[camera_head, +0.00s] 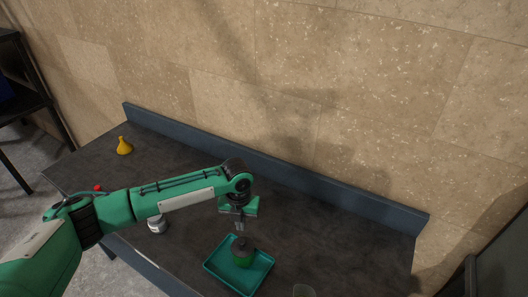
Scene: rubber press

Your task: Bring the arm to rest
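My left arm reaches in from the left across the dark table (330,240). My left gripper (239,226) points down over a teal tray (213,268). A green object with a dark top (242,258) stands in the tray, just below the fingertips. The fingers look close together, but they are too small to tell whether they are open or shut, or whether they touch the dark top. My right gripper is not in view.
A yellow funnel-like object (124,147) stands at the table's far left. A small red item (98,188) and a silver-white object (157,225) lie near my arm. A clear cup (304,291) shows at the bottom edge. A raised ledge (290,170) runs along the back; the table's right part is clear.

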